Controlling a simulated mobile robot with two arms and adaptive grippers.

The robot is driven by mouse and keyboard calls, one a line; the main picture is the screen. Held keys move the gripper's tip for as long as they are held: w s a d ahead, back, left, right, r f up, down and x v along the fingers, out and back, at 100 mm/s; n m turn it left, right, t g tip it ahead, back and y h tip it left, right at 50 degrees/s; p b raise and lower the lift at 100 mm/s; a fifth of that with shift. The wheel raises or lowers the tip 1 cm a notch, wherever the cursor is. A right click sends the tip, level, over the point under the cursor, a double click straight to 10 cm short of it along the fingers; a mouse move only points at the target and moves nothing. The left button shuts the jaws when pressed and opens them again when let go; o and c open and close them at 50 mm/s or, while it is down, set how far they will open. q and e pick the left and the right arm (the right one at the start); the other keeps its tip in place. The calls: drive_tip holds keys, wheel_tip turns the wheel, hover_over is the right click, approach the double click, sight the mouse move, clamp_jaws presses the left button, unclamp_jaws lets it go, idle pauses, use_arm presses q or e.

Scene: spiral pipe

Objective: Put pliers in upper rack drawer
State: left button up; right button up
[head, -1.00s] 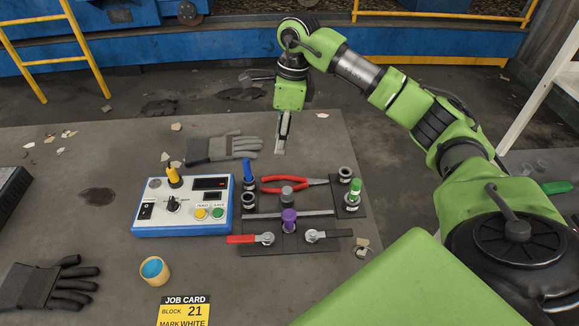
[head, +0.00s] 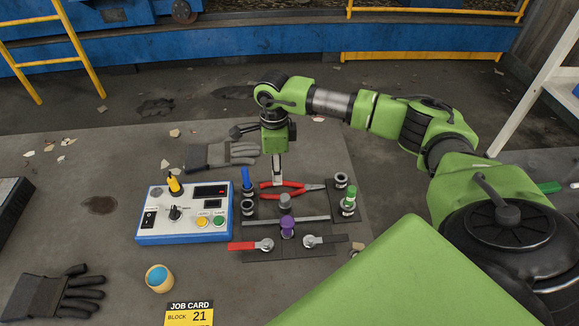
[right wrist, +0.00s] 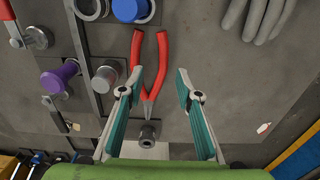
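The pliers (head: 298,189) with red handles lie on the grey table behind the valve panel, handles to the left and jaws to the right. They show in the right wrist view (right wrist: 163,62) with the handles up and the jaws down. My right gripper (head: 277,180) points down just over the pliers' handle side. In the right wrist view the right gripper (right wrist: 159,78) is open, with the pliers between its fingers, nearer the left one; whether they touch is unclear. My left gripper is not in view. No drawer can be made out.
A control box (head: 184,215) stands left of the valve panel (head: 290,261). Blue and green-capped fittings (head: 248,180) stand close around the pliers. A grey glove (head: 222,154) lies behind. A cup (head: 159,278) and job card (head: 190,313) are in front. A white frame (head: 535,105) stands at far right.

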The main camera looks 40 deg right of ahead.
drive_tip(key=f+p, duration=0.2)
drive_tip(key=f, duration=0.1)
drive_tip(key=shift+w+d+f, duration=0.1)
drive_tip(key=shift+d+f, duration=0.2)
drive_tip(key=shift+d, duration=0.1)
drive_tip(key=shift+f, duration=0.45)
clamp_jaws()
drive_tip(key=shift+r, duration=0.15)
